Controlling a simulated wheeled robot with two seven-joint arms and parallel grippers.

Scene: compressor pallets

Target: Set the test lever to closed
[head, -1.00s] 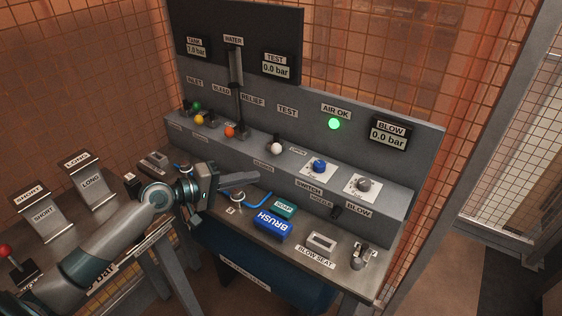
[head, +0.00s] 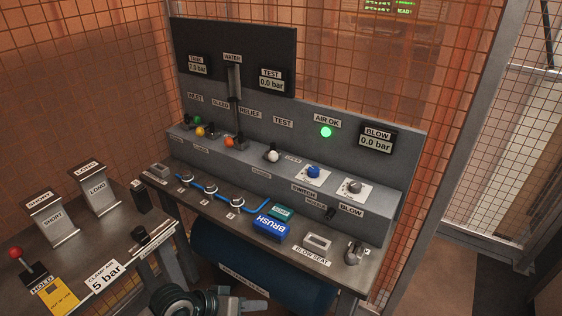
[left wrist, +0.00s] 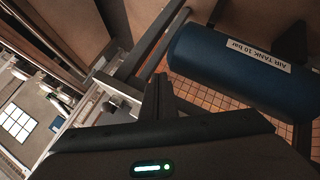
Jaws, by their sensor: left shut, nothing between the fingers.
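The test lever (head: 272,156) has a white ball knob on the grey console ledge, below the TEST label in the head view. Small plates sit beside it, too small to read surely, so I cannot tell its setting. My left gripper (head: 243,303) is at the bottom edge of the head view, low in front of the bench and well apart from the lever. Its shut fingers show in the left wrist view (left wrist: 158,95), with nothing between them. My right gripper is not in view.
Green, yellow and orange knobs (head: 229,142) stand left of the lever; a blue switch (head: 313,172) and a grey blow knob (head: 352,186) stand right. A blue air tank (head: 265,270) hangs below, also in the left wrist view (left wrist: 235,65).

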